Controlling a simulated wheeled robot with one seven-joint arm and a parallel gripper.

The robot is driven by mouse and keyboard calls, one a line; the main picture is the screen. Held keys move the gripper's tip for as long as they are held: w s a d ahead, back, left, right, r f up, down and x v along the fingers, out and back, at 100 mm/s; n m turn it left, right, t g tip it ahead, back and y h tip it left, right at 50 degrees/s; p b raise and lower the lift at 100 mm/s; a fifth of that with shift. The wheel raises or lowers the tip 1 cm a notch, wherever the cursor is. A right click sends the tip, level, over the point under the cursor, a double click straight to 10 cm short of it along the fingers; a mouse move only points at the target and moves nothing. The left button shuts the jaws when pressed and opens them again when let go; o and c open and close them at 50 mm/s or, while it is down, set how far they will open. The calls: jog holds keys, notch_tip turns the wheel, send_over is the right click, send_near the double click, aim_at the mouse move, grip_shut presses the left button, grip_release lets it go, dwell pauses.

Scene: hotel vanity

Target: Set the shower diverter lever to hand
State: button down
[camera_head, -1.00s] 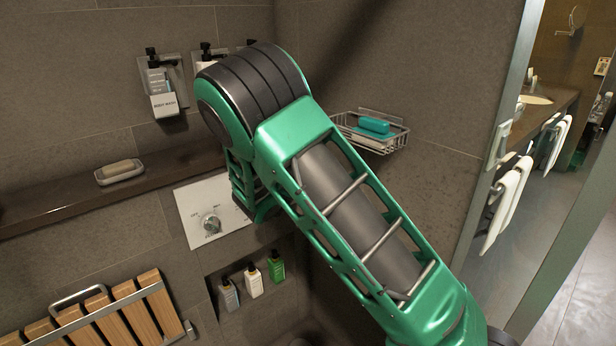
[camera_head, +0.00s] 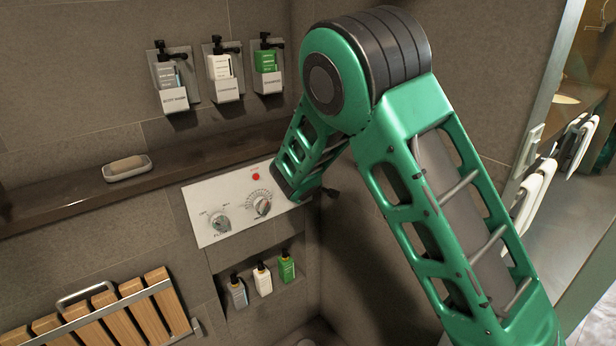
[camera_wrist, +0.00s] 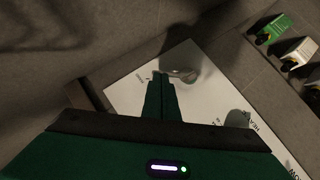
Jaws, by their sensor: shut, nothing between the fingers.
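The white shower control panel (camera_head: 212,192) is on the tiled wall in the head view, its right end behind my arm. In the wrist view the panel (camera_wrist: 130,95) lies below my gripper (camera_wrist: 161,78), whose two green fingers are together and empty. A greyish rounded knob or lever (camera_wrist: 183,75), likely the diverter, shows just right of the fingertips; I cannot tell whether they touch or which way it points. Another dial (camera_wrist: 237,118), beside letters reading "HEA", is farther right. In the head view my gripper is mostly hidden by my arm.
The panel also bears a flow knob (camera_head: 219,222), a marked dial (camera_head: 262,205) and a red button (camera_head: 256,177). A ledge with a soap dish (camera_head: 127,172) runs above. A bottle niche (camera_head: 225,276) is below. Dispensers (camera_head: 223,75) hang above; a folded wooden seat (camera_head: 105,308) is lower left.

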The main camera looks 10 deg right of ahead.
jog(key=shift+a, duration=0.2)
jog(key=a+r+v, duration=0.1)
jog(key=a+v, duration=0.1)
jog(key=v, duration=1.1)
jog(key=shift+w, duration=0.4)
jog(key=shift+a+f, duration=0.1)
